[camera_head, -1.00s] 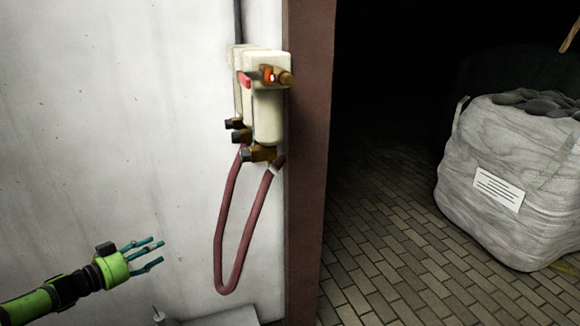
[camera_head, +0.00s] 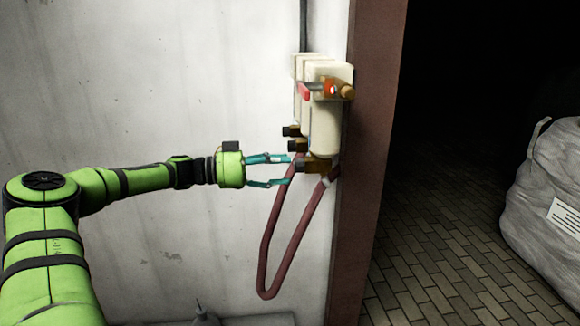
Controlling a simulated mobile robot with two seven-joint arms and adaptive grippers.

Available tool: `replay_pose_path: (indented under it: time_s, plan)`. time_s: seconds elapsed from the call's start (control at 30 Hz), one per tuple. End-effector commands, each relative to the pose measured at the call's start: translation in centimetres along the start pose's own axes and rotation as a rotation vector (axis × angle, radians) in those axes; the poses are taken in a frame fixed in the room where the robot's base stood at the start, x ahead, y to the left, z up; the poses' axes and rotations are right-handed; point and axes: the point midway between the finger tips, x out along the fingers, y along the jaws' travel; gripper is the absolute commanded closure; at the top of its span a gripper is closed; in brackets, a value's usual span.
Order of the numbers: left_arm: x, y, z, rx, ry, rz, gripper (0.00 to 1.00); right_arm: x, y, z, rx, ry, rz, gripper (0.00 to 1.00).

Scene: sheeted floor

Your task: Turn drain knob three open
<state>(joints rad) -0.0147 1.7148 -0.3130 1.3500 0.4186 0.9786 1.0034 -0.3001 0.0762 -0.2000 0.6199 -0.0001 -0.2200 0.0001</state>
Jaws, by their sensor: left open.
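The cream-coloured wall unit (camera_head: 326,125) hangs on the white wall beside the brown door post. Several dark drain knobs stick out to the left from its bottom: an upper one (camera_head: 290,131), a middle one (camera_head: 295,146) and the lowest, nearest one (camera_head: 302,166) on a brass fitting (camera_head: 318,165). Which of them is knob three is not marked. My left gripper (camera_head: 291,170) is open, its teal fingers pointing right at the lowest knob, one finger above and one below its level. I cannot tell whether they touch it. My right gripper is not in view.
A dark red hose (camera_head: 267,240) loops down below the unit, close behind my left fingers. The brown door post (camera_head: 362,200) stands to the right. A large whitish sack (camera_head: 545,190) sits on the brick floor beyond it.

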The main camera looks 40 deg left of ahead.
Motion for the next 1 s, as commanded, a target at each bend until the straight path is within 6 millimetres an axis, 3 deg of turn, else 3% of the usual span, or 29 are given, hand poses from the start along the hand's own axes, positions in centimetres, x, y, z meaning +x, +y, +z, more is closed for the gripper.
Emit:
replay_pose_path:
  time_s: [0.4, 0.77, 0.8, 0.93, 1.0]
  plan:
    - [2.2, 0.0, 0.2, -0.001, -0.003, -0.001, 0.46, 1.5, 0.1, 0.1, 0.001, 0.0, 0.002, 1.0]
    - [2.5, 0.0, 0.0, 0.0, -0.001, -0.001, 0.46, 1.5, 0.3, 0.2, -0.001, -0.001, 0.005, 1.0]
    - [2.5, 0.0, 0.0, 0.0, -0.001, -0.001, 0.5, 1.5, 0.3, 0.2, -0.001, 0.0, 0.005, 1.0]
    - [2.5, 0.0, 0.0, 0.0, -0.001, -0.001, 1.0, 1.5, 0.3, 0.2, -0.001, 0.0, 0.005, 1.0]
    - [2.5, 0.0, 0.0, 0.001, 0.0, -0.001, 1.0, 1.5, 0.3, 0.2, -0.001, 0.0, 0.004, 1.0]
